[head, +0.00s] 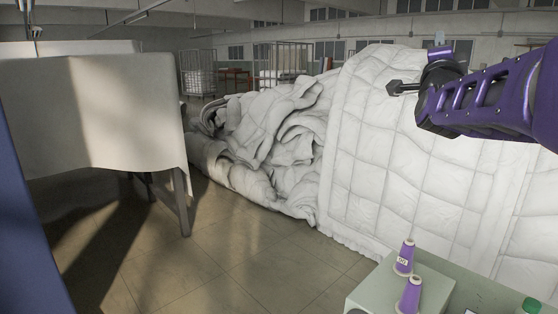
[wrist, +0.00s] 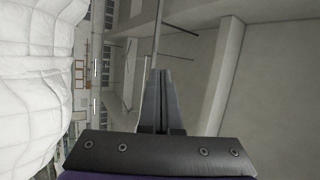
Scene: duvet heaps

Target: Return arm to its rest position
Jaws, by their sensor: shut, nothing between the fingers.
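My purple arm enters from the right in the head view, with my gripper (head: 392,88) at its end pointing left. It is raised in front of the upper part of the white quilted duvet heap (head: 425,165). In the wrist view my gripper (wrist: 162,75) shows dark fingers together with nothing between them. White quilted duvet (wrist: 35,70) fills the left side of that view, apart from the fingers. The rest of that view is mostly pale ceiling and beams.
Purple thread cones (head: 404,258) stand on a pale green surface (head: 375,289) at the lower right, near a green-capped item (head: 530,306). A cloth-covered table (head: 95,110) stands left. Wire cages (head: 197,75) are behind. Tiled floor (head: 215,255) between is clear.

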